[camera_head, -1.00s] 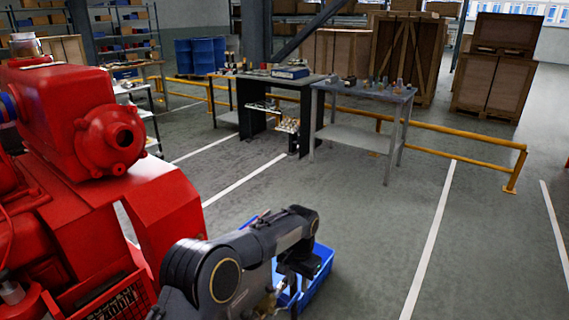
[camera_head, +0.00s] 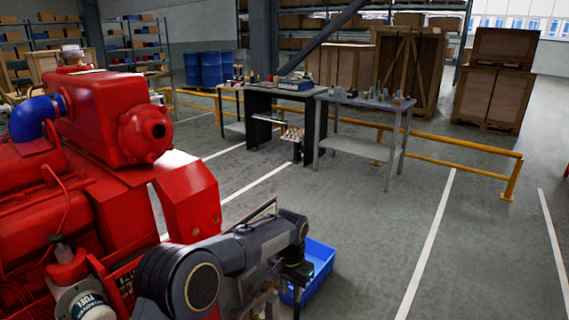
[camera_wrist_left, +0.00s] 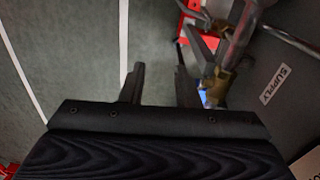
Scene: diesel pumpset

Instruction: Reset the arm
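My left arm reaches in low in the head view, in front of the red diesel engine (camera_head: 110,120). My left gripper (camera_head: 296,276) hangs at the end of that arm, overlapping the blue crate (camera_head: 322,263) in the picture. In the left wrist view my left gripper (camera_wrist_left: 160,84) has its two dark fingers apart, with only grey floor visible between them. The finger on the right side appears close to metal pipework with a brass fitting (camera_wrist_left: 218,84); I cannot tell whether they touch. My right gripper is not in view.
A dark panel with a SUPPLY label (camera_wrist_left: 275,84) is at the right of the wrist view. A grey table (camera_head: 362,102) and a dark workbench (camera_head: 262,97) stand behind, beside a yellow rail (camera_head: 455,147). Floor (camera_head: 360,215) at the right is clear.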

